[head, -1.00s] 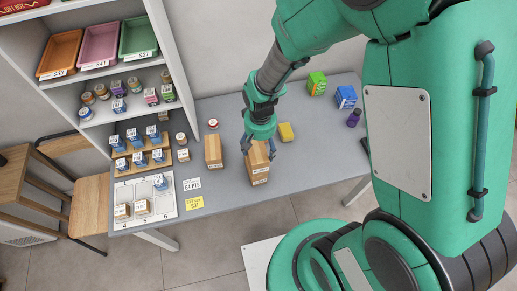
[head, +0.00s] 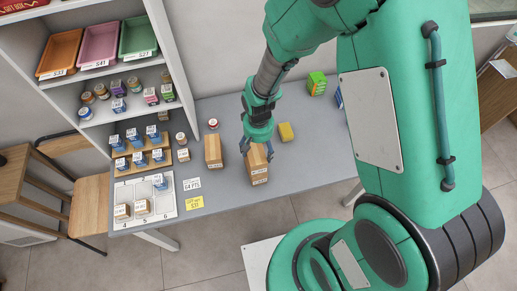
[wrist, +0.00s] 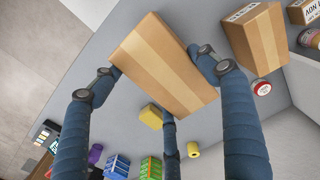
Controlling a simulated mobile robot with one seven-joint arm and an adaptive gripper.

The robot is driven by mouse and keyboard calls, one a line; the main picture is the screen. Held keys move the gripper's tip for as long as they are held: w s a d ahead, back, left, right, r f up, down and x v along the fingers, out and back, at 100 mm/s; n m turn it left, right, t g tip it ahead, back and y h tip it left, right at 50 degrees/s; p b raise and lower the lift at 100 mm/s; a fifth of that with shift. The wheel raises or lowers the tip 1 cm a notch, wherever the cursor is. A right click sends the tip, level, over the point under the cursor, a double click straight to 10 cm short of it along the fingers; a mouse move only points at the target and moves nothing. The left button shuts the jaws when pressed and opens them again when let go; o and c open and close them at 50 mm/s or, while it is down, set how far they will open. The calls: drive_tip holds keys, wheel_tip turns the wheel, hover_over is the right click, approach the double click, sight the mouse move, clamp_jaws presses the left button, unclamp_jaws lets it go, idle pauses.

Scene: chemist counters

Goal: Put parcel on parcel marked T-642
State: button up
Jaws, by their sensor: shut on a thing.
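My gripper (head: 257,146) is shut on a cardboard parcel (head: 256,158) near the middle of the counter. In the wrist view the held parcel (wrist: 160,62) lies between my blue fingers, its taped top facing the camera. Two white labels show one above the other on its front side in the head view, so it appears to rest on a lower parcel (head: 260,182); the seam is hard to make out. The label text is too small to read. Another tan parcel (head: 213,150) stands apart to the left, and also shows in the wrist view (wrist: 255,38).
A yellow box (head: 286,132) is close to the right of the gripper. A green box (head: 317,83) stands at the back. A numbered tray (head: 172,208), label cards (head: 194,203) and a shelf unit (head: 88,62) are on the left. The front middle counter is clear.

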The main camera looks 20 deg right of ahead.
drive_tip(key=shift+f, duration=0.1)
drive_tip(key=o, duration=1.4)
drive_tip(key=shift+o, duration=0.2)
wheel_tip(320, 180, up, 12)
drive_tip(key=shift+p, duration=0.3)
drive_tip(key=shift+r, duration=0.2)
